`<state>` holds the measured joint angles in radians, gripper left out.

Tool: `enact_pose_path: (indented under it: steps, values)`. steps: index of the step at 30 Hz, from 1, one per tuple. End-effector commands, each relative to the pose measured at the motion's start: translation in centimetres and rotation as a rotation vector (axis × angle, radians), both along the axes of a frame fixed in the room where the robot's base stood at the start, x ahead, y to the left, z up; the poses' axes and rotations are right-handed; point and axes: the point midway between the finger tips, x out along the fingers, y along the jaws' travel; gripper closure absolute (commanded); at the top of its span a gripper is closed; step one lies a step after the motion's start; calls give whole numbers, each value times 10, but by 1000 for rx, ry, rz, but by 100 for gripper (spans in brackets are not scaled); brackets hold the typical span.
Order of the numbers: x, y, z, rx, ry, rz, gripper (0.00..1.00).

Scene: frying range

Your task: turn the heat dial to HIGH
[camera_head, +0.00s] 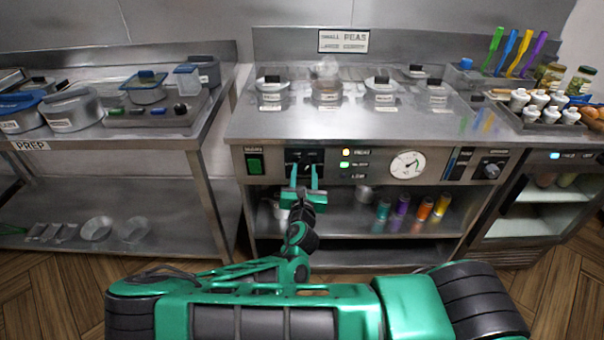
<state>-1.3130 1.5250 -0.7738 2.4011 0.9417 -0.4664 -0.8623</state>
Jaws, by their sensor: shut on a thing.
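The heat dial (305,156) is a dark knob on the front panel of the steel range (390,176), left of the indicator lights. My gripper (305,171) reaches up to it from below, its two green fingers shut on the dial. The fingers and the small picture hide the dial's pointer, so I cannot tell its setting. Beside it, an amber light (346,152) and a green light (345,164) are lit next to small labels; the lowest label seems to read LOW. A round white gauge (407,164) with a needle sits to the right.
A green switch (255,164) is left of the dial. Another dark knob (491,170) is at the panel's right. Several coloured bottles (402,207) stand on the shelf below. Lidded pots (272,94) stand on the range top. A prep table (160,143) is at the left.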

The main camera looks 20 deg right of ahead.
Motion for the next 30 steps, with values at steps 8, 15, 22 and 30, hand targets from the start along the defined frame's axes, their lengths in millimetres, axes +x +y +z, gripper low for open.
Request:
enact_pose_path:
  steps: [8, 15, 22, 30]
  values:
    - [1, 1, 1, 179, -60, 3, 86]
    - [1, 1, 1, 394, -130, 3, 86]
    - [1, 1, 1, 597, -196, 2, 86]
    - [1, 2, 1, 794, -260, 2, 86]
